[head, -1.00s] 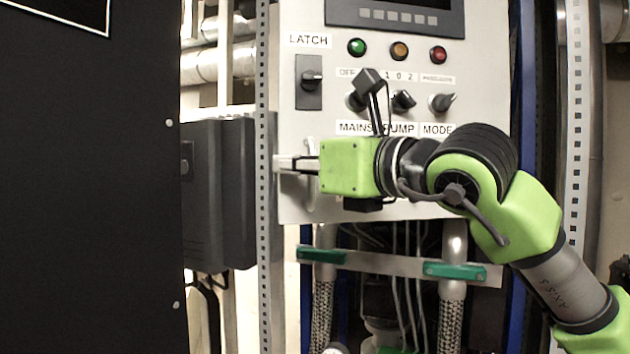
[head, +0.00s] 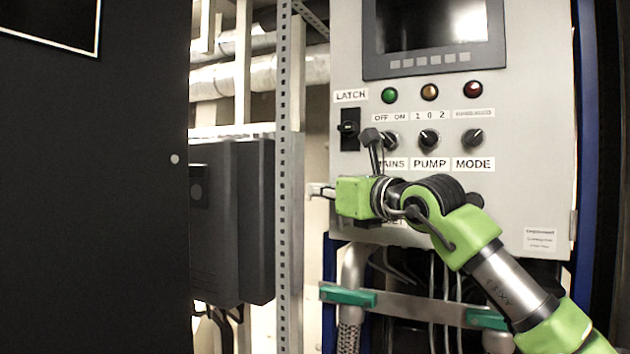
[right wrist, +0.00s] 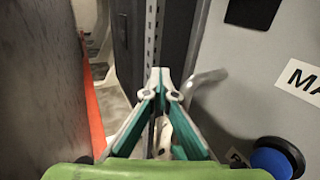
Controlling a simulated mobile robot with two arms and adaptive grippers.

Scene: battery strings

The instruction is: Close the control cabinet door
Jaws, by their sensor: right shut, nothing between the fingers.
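The control cabinet's grey front panel (head: 545,130) carries a screen, lamps, knobs and a latch switch (head: 349,130). A large black panel (head: 90,180), which looks like the open door, fills the left of the head view; a dark panel (right wrist: 40,80) also stands at the left in the right wrist view. My right gripper (head: 318,190) is at the lower left edge of the grey panel, pointing left, apart from the black panel. In the right wrist view its fingers (right wrist: 161,78) are shut and empty. A bent grey handle (right wrist: 207,80) is just right of the fingertips. My left gripper is out of view.
A perforated metal upright (head: 284,180) and a dark box (head: 256,220) stand between the black panel and the grey panel. Pipes (head: 260,72) run behind them. Hoses and green clamps (head: 348,296) are below the grey panel. An orange edge (right wrist: 93,112) shows beside the dark panel.

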